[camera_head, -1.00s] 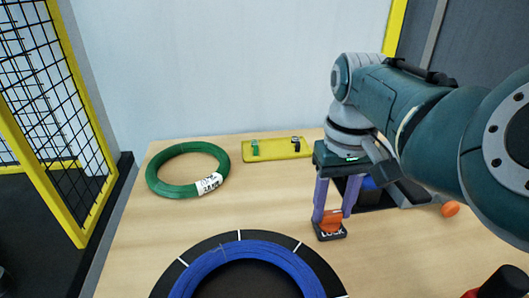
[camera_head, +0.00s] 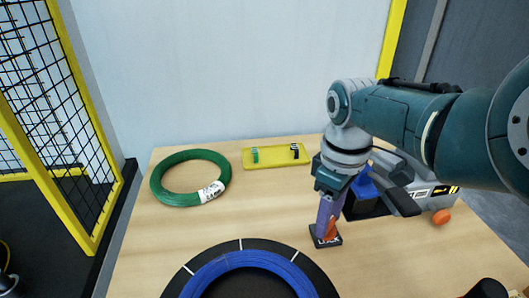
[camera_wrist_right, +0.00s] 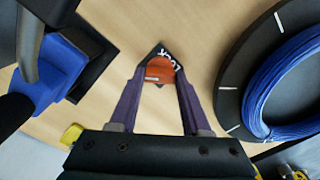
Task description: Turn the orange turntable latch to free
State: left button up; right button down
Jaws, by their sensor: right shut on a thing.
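The orange turntable latch (camera_head: 331,229) stands on a small black plate (camera_head: 332,241) with white lettering, right of the turntable. My right gripper (camera_head: 327,224) points down at it, with its purple fingers on either side and closed on it. The right wrist view shows the orange latch (camera_wrist_right: 160,69) between the two fingertips (camera_wrist_right: 160,80), above the LOCK lettering. The black turntable (camera_head: 217,251) carries a blue coil (camera_head: 245,260) at the bottom of the head view. My left gripper does not show.
A green coil (camera_head: 163,188) with a white label lies at the left of the table. A yellow tray (camera_head: 275,161) with small clips lies at the back. A black and blue tool (camera_head: 363,196) and an orange knob (camera_head: 441,217) are close to my right gripper. Bare wood lies between.

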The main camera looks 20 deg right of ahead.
jog(key=n, duration=0.4)
jog(key=shift+n, duration=0.3)
jog(key=n, duration=0.5)
jog(key=shift+p, duration=0.35)
jog(key=shift+c, duration=1.8)
grip_release()
notch_tip(320, 180, up, 10)
jog(key=p, duration=0.7)
